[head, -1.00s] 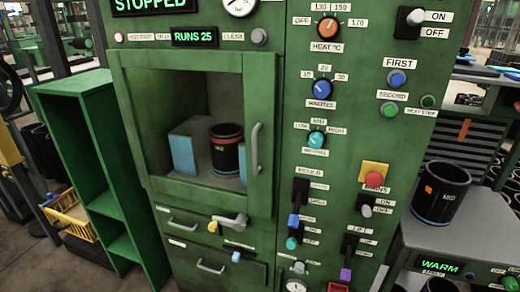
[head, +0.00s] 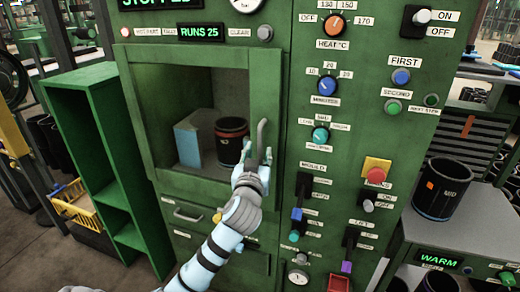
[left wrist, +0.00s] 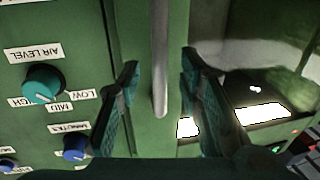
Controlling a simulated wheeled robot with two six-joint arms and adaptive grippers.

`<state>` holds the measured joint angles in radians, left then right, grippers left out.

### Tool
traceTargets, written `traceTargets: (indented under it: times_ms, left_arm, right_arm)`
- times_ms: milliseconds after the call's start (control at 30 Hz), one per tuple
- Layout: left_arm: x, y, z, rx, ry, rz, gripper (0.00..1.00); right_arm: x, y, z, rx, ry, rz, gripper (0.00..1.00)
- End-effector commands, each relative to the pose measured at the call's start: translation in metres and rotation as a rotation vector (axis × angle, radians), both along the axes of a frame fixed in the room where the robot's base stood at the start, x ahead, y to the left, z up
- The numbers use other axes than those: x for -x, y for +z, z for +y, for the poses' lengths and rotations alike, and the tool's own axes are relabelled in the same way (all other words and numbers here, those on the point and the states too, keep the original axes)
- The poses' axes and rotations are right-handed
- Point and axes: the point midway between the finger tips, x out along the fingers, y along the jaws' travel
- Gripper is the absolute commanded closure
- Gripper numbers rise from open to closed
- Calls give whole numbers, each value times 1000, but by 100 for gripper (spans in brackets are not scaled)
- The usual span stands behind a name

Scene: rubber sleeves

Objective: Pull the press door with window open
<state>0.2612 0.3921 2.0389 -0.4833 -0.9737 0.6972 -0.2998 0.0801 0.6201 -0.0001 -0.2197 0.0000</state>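The green press door with a window (head: 262,85) is shut on the front of the press. Its upright grey handle (head: 261,136) is on the door's right side. My left gripper (head: 261,160) is at the lower part of this handle. In the left wrist view, the handle (left wrist: 160,60) stands between the two open fingers of my left gripper (left wrist: 162,90), with visible gaps on both sides. Its lower end shows near the fingertips. Through the window I see a black sleeve with a red rim (head: 232,142) and a light blue block (head: 188,145). My right gripper is not in view.
Knobs, levers and a red stop button (head: 376,169) fill the panel right of the door. A drawer handle (head: 188,213) is below the door. A green shelf (head: 90,130) stands at left. A black sleeve (head: 441,188) stands on a grey bench at right.

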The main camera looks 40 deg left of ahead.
Motion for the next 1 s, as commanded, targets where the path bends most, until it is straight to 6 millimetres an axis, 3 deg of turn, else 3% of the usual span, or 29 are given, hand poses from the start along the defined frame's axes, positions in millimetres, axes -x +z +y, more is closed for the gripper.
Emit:
traceTargets:
  times_ms: [200,467,500,700,1000]
  left_arm:
    - [-26,0,15,-1,0,1,67]
    - [-29,0,17,-1,-2,1,67]
    - [-29,0,17,-1,-2,1,68]
    - [-29,0,16,-1,-2,1,100]
    - [-28,0,16,-1,-2,2,100]
  right_arm:
    - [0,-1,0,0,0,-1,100]
    - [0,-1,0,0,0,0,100]
    - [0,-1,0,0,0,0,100]
    - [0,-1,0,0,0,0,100]
    - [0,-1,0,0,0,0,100]
